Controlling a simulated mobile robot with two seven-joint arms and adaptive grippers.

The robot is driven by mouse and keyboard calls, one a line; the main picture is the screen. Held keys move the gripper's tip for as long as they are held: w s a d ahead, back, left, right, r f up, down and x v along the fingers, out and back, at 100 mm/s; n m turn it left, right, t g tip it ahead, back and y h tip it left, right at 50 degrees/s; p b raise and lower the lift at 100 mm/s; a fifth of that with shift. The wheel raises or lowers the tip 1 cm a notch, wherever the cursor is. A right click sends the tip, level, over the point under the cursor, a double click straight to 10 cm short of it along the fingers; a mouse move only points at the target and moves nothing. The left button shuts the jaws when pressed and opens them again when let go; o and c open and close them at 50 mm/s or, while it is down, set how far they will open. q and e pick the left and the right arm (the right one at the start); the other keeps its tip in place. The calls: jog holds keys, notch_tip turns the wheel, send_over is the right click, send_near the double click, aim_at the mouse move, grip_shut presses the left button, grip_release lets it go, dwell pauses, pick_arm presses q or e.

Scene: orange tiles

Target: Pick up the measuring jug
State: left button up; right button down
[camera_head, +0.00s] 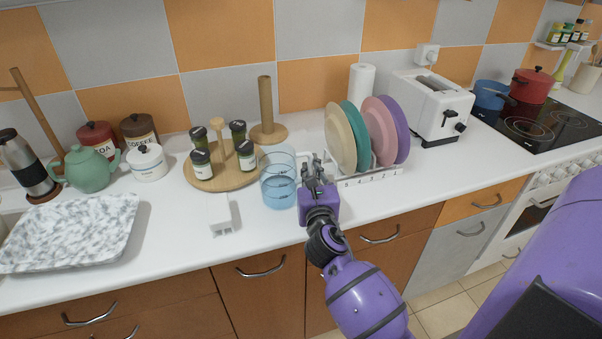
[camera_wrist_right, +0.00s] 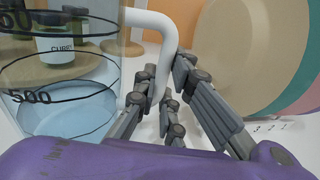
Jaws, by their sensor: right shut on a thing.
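The measuring jug (camera_head: 278,182), clear with a blue tint, stands upright on the white worktop, right of the round wooden tray. In the right wrist view the jug (camera_wrist_right: 62,95) fills the left side, with dark rings and number marks. Its white handle (camera_wrist_right: 153,28) runs down between the fingers of my right gripper (camera_wrist_right: 165,88). My right gripper (camera_head: 312,168) is at the right side of the jug, shut on its handle. The fingers partly hide the handle's lower end. The left gripper is not in view.
A dish rack (camera_head: 372,177) with several coloured plates stands close on the right of the gripper. The round wooden tray (camera_head: 212,183) with spice jars is close on the left of the jug. A small white object (camera_head: 222,214) lies in front of the tray.

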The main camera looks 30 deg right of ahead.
aim_at(306, 152)
jog(key=shift+r, duration=0.65)
jog(key=a+r, duration=0.1)
jog(key=r, duration=0.1)
jog(key=s+a+r+p, duration=0.1)
jog(key=r, duration=0.1)
jog(key=s+a+r+p, duration=0.1)
jog(key=r, duration=0.2)
jog(key=shift+s, duration=0.2)
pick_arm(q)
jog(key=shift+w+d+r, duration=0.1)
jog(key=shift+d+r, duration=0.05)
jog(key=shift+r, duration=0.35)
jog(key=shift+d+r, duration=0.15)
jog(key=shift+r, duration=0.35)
pick_arm(e)
jog(key=s+a+r, duration=0.4)
jog(key=s+a, duration=0.2)
jog(key=a, duration=0.1)
jog(key=shift+s+a+r, duration=0.3)
jog(key=shift+a+r, duration=0.05)
